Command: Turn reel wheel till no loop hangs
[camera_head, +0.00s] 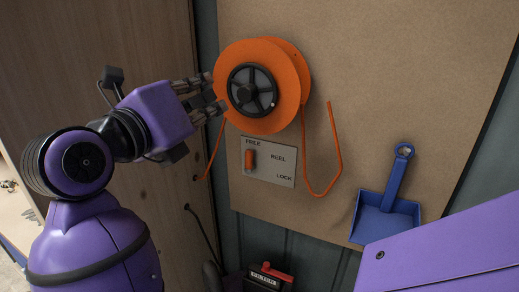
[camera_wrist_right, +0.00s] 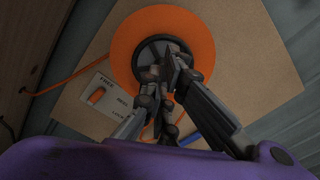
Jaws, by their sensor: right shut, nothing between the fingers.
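The orange reel (camera_head: 290,55) is mounted on a brown board, with a dark spoked wheel (camera_head: 252,90) at its centre. Orange cord (camera_head: 338,150) hangs in a deep loop right of and below the reel, its far side rising to the board. Below the reel, a plate (camera_head: 282,160) marked FREE, REEL and LOCK carries an orange lever (camera_head: 250,160) near FREE. My right gripper (camera_head: 214,94) is at the reel's left side. In the wrist view its shut, empty fingers (camera_wrist_right: 170,62) overlap the wheel (camera_wrist_right: 152,50); contact is unclear. My left gripper is not in view.
A blue dustpan (camera_head: 386,215) hangs at the lower right of the board. A wooden panel (camera_head: 110,35) stands at the left. A dark box with a red handle (camera_head: 268,278) is below the board. The board right of the loop is clear above the dustpan.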

